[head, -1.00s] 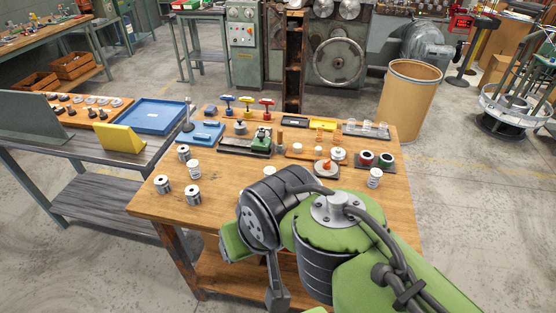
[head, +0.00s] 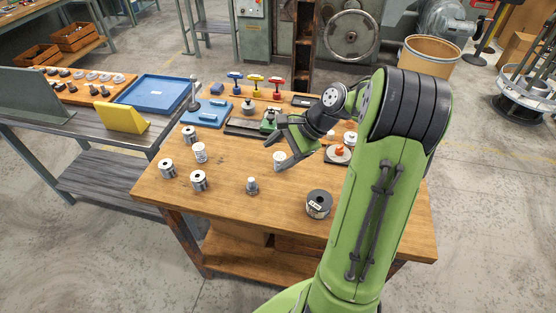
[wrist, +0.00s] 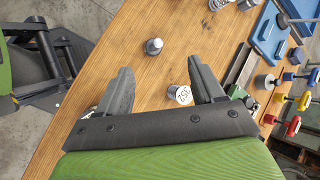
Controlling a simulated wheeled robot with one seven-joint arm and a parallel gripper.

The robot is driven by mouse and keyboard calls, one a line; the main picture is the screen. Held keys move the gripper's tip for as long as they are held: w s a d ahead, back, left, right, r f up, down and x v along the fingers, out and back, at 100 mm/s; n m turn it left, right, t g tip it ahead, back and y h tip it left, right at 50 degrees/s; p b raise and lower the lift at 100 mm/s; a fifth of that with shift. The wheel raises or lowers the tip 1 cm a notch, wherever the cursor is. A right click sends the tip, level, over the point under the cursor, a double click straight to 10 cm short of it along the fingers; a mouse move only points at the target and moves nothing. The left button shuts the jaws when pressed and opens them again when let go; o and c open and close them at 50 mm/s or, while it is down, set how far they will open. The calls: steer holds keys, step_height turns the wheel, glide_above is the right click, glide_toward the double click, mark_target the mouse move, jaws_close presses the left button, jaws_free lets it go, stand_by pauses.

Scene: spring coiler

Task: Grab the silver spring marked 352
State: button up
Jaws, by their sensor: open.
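A silver spring (head: 279,160) with a white label stands on the wooden bench, close to the fingers of my gripper (head: 279,145) in the head view. In the wrist view a white round label with dark digits tops a spring (wrist: 179,94) between the fingers, nearer the right one; the tilted digits look like 352. The finger and palm hide part of its body. My gripper (wrist: 159,67) is open and empty, its fingers spread wide. Similar labelled springs (head: 168,166), (head: 199,181) stand at the bench's left; their marks are too small to read.
A small metal peg (head: 251,186) stands left of the gripper and shows in the wrist view (wrist: 153,46). A dark-topped spool (head: 318,204) stands at the front right. Blue trays (head: 207,113) and coloured-handled tools (head: 255,79) fill the back. The front middle of the bench is mostly clear.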

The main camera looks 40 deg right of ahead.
steer(key=s+d+f+m+t+y, duration=0.1)
steer(key=d+f+m+t+y, duration=0.2)
steer(key=d+m, duration=0.4)
steer(key=m+t+h, duration=0.1)
steer(key=m+t, duration=0.2)
steer(key=m, duration=0.1)
glide_toward(280, 159)
steer(key=b+x, duration=0.1)
steer(key=x, duration=0.2)
steer(key=b+x, duration=0.1)
steer(key=x, duration=0.3)
steer(key=d+f+b+x, duration=0.1)
steer(key=x, duration=0.3)
steer(key=shift+w, duration=0.2)
steer(key=shift+s+r, duration=0.1)
steer(key=shift+c, duration=0.6)
steer(key=c, duration=1)
